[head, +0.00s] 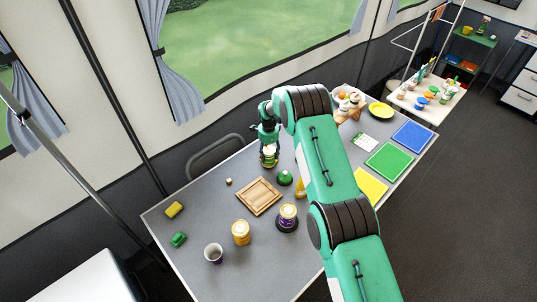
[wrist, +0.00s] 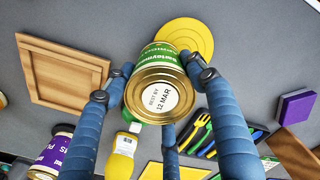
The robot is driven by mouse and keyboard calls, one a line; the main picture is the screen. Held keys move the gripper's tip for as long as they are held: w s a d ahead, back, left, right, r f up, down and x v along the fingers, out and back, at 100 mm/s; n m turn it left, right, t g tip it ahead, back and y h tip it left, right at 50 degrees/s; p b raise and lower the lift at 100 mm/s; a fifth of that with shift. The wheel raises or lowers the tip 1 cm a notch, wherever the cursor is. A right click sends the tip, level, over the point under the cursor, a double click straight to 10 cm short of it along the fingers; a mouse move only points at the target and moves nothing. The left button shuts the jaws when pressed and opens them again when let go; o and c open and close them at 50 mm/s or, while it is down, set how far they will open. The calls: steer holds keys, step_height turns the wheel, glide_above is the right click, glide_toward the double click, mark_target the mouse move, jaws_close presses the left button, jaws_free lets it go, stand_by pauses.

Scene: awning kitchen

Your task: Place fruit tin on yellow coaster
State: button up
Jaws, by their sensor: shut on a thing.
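In the head view, my gripper (head: 268,143) holds the tin (head: 268,156) near the table's back edge. The round yellow coaster (wrist: 187,36) lies beyond the tin in the wrist view, partly covered by it. They look apart, but the height of the gap is unclear. I cannot make out the coaster in the head view.
A wooden tray (head: 259,196) lies left of my arm. A yellow-labelled tin (head: 241,232), a purple-labelled tin (head: 288,216), a cup (head: 213,253) and a green domed thing (head: 285,178) stand nearby. Cutlery (wrist: 203,130) lies at lower right in the wrist view.

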stand_by(0.3)
steer(key=o, duration=1.6)
steer(key=shift+f, duration=0.1)
steer(key=shift+r, duration=6.15)
